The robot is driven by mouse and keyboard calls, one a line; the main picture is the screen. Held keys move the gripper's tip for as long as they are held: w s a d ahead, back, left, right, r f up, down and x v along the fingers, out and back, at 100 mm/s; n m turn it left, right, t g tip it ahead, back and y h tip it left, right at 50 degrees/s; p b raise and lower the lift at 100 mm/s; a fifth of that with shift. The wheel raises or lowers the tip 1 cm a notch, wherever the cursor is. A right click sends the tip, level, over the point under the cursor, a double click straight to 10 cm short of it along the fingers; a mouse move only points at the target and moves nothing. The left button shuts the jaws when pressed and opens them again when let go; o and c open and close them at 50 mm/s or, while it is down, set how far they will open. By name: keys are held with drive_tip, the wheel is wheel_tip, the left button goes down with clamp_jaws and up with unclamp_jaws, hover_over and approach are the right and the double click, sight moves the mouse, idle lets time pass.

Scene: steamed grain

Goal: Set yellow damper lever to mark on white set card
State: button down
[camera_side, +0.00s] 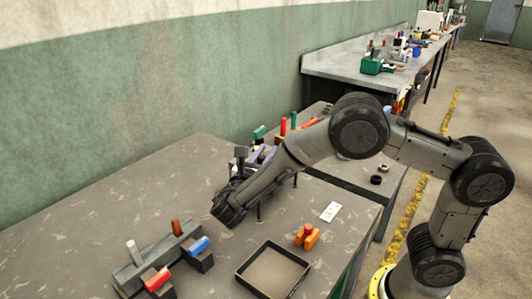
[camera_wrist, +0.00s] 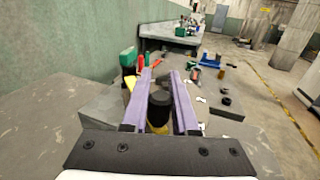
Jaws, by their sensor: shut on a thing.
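In the wrist view, my gripper (camera_wrist: 168,75) has its two purple fingers on either side of a dark, round-topped piece (camera_wrist: 160,104). Yellow shows just below that piece, and I take the two together as the yellow damper lever (camera_wrist: 157,127). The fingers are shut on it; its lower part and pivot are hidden. In the side view, my gripper (camera_side: 264,154) is at the back of the near bench, and the lever cannot be made out there. A white card with small dark marks (camera_side: 330,211) lies flat near the bench's right edge, apart from my gripper.
A grey block with white, brown, red and blue handles (camera_side: 128,277) stands front left. An open dark-rimmed tray (camera_side: 240,277) and an orange piece (camera_side: 312,240) are in front of the card. Green and red items (camera_wrist: 128,58) stand beyond my fingers. The near bench's left side is clear.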

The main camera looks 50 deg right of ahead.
drive_tip(key=shift+s+d+t, duration=0.15)
drive_tip(key=shift+t, duration=0.15)
drive_tip(key=n+t+y, duration=0.1)
drive_tip(key=d+n+t+y, duration=0.1)
drive_tip(key=t, duration=0.1)
drive_tip(key=shift+s+d+n, duration=0.3)
drive_tip(key=shift+s+n, duration=0.1)
drive_tip(key=shift+s+d+n+t+y, duration=0.1)
drive_tip(key=shift+d+n+t+y, duration=0.35)
drive_tip(key=shift+n+t+y, duration=0.4)
drive_tip(key=shift+s+d+n+t+y, duration=0.1)
drive_tip(key=shift+d+n+t+y, duration=0.4)
drive_tip(key=shift+t, duration=0.55)
drive_tip(key=shift+w, duration=0.1)
drive_tip(key=c, duration=0.7)
unclamp_jaws()
drive_tip(key=shift+a, duration=0.1)
